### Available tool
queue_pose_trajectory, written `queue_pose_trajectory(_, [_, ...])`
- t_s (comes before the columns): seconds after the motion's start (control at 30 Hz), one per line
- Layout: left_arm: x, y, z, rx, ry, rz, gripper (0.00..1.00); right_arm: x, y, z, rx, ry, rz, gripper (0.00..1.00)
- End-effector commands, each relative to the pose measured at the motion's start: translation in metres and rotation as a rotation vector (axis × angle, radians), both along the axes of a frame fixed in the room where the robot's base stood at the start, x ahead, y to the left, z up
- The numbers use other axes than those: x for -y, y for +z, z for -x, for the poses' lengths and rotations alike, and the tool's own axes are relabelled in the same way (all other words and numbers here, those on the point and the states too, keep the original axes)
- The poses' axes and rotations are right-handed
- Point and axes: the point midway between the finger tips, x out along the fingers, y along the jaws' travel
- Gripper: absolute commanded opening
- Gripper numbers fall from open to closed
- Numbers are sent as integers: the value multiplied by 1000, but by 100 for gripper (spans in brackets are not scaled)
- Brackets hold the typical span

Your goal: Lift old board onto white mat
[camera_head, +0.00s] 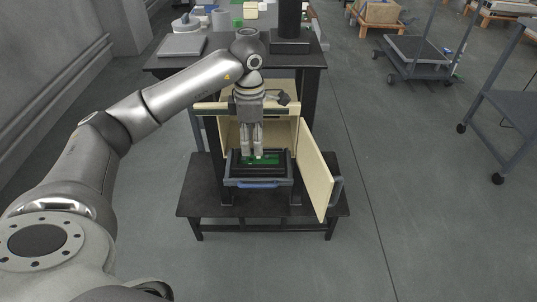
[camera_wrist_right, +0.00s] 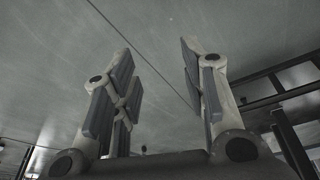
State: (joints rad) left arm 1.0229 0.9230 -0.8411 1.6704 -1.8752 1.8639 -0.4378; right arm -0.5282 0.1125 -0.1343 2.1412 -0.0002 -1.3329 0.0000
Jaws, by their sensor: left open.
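The old board is a green circuit board (camera_head: 271,160) lying in a dark tray (camera_head: 236,177) at the open front of a light wooden box. My left gripper (camera_head: 252,155) points down over the board with its fingers close together at this viewing angle. Its fingers hide part of the board, and I cannot tell whether they touch it. My right gripper (camera_wrist_right: 157,55) shows in the right wrist view with fingers wide apart and nothing between them. I cannot surely pick out a white mat.
The wooden box's door (camera_head: 316,171) stands open to the right. A low black table (camera_head: 200,205) carries the tray. A dark upper bench (camera_head: 305,59) behind holds a flat grey slab (camera_head: 182,45) and small items. A cart (camera_head: 416,52) stands back right. The right floor is mostly clear.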

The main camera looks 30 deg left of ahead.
Motion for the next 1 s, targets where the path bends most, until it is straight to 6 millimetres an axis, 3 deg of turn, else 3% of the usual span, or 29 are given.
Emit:
queue_pose_trajectory(0.3, [0, -46, 0, -2, 0, -2, 43, 1, 25, 3, 14, -1, -1, 40])
queue_pose_trajectory(0.53, [-1, -63, -1, -2, 1, -1, 43, 1, 36, 5, 19, -2, -1, 40])
queue_pose_trajectory(0.8, [-2, -101, -5, -3, 0, -1, 43, 3, 63, 11, 34, -4, -1, 40])
queue_pose_trajectory(1.0, [-2, -108, -5, 1, 0, -1, 43, 3, 70, 13, 35, -4, -1, 40])
